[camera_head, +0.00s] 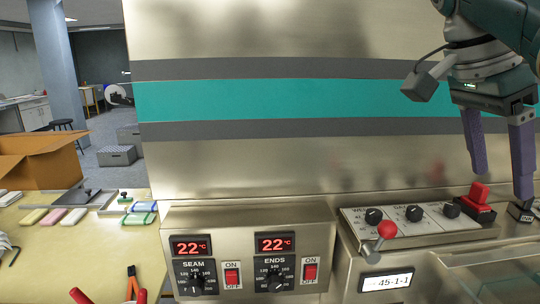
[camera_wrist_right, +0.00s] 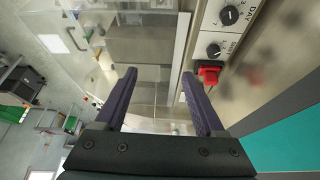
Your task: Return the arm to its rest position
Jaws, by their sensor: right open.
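My right gripper (camera_head: 498,165) hangs at the upper right of the head view, fingers pointing down in front of the steel machine face. Its two purple fingers are apart with nothing between them. In the right wrist view the gripper (camera_wrist_right: 160,95) is also open and empty. A red switch (camera_head: 480,194) on a black base lies just below and between the fingers; it shows beside the right-hand finger in the wrist view (camera_wrist_right: 208,74). I cannot tell whether a finger touches it. My left gripper is not in view.
The control box (camera_head: 248,250) shows two 22°C displays, knobs and red switches. A red-ball lever (camera_head: 387,230) and dial panel (camera_head: 415,222) stand left of the right gripper. A wooden table (camera_head: 90,250) holds wrapped bars, tools and a cardboard box (camera_head: 42,160).

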